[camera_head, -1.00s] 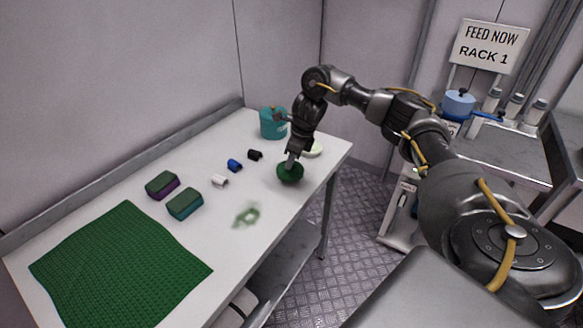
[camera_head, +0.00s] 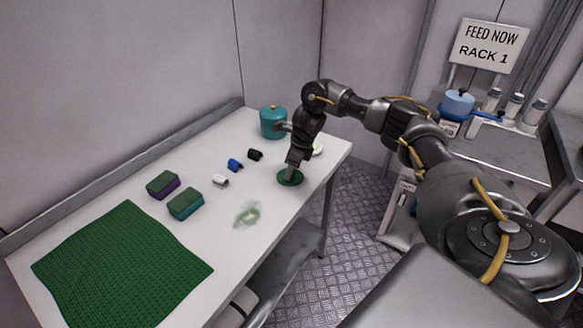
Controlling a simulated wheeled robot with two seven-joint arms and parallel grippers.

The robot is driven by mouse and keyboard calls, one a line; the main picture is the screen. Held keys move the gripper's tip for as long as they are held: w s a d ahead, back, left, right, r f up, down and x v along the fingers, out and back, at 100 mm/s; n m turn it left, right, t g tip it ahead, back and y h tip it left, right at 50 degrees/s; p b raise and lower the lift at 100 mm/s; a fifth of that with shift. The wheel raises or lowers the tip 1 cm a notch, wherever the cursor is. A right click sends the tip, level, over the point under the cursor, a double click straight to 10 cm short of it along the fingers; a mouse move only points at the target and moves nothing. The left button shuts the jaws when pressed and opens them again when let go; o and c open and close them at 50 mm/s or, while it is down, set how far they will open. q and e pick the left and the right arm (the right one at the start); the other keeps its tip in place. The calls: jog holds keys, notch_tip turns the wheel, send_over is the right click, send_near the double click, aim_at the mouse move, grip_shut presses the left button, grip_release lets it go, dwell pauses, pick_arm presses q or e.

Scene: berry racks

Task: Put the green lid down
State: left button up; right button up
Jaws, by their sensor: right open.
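The green lid (camera_head: 291,178) is a dark green disc near the right edge of the white table (camera_head: 215,235). It lies flat on the table top, as far as I can tell. My right gripper (camera_head: 290,172) is directly above it, pointing down, with its fingertips at the middle of the lid. The gripper is open; the fingers are small here and partly hide the lid's centre. My left gripper is not in view.
A teal pot (camera_head: 272,124) stands at the table's back, with a pale round item (camera_head: 318,149) partly behind my gripper. Small black (camera_head: 255,155), blue (camera_head: 235,165) and white (camera_head: 220,180) items, two sponges (camera_head: 186,204), a green mat (camera_head: 122,265) and a green smear (camera_head: 247,214) lie leftward.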

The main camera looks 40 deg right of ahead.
aim_at(301, 178)
jog(key=shift+r, duration=0.15)
jog(key=shift+d+r, duration=0.1)
jog(key=shift+r, duration=0.15)
jog(key=p+v, duration=0.1)
jog(key=v, duration=1)
jog(key=shift+s+r+p, duration=0.15)
jog(key=shift+r+p, duration=0.05)
jog(key=shift+p, duration=0.2)
jog(key=shift+f, duration=0.1)
